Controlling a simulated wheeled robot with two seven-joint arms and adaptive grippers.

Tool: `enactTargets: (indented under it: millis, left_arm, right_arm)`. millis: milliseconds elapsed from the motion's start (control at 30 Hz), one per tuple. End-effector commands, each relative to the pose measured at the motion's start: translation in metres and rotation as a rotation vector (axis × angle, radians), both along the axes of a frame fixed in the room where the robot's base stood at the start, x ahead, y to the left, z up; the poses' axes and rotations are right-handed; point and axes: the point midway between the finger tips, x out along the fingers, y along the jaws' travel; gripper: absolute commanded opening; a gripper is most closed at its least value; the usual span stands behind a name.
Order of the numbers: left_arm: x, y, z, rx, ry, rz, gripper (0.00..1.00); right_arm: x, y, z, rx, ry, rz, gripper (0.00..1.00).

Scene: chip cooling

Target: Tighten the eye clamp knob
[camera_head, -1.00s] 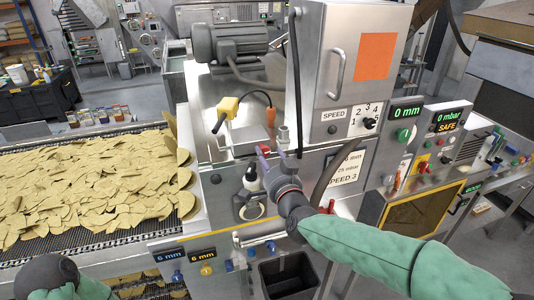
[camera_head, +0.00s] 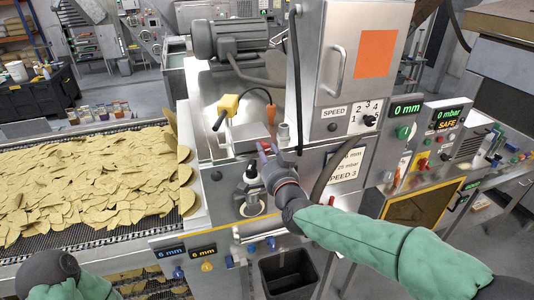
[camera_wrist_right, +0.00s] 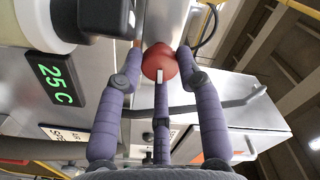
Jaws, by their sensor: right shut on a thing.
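My right gripper (camera_head: 267,148) reaches in from the right to the front of the steel machine (camera_head: 228,130). In the right wrist view, its purple fingers (camera_wrist_right: 160,54) are closed around a red round knob (camera_wrist_right: 158,66) with a white mark. The knob sits between the two outer fingertips, with the third finger below it. In the head view the fingers and wrist mostly hide the knob. My left arm shows only as a dark joint and green sleeve at the lower left; its gripper is out of view.
A conveyor (camera_head: 65,240) loaded with chips lies at the left. A black bin (camera_head: 288,275) stands below my right forearm.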

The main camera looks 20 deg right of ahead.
Motion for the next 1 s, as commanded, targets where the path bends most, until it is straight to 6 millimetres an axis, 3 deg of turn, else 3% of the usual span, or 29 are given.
enactTargets:
  millis: [367,1000]
  left_arm:
    - [-0.0001,0.0,-0.0044,0.0,0.0,0.0,0.39]
    - [0.0001,0.0,-0.0068,0.0,0.0,0.0,0.39]
  right_arm:
    - [0.0005,-0.0016,0.0041,-0.129,-0.014,-0.005,0.04]
    - [0.0007,-0.0009,0.0085,-0.713,-0.038,-0.009,0.04]
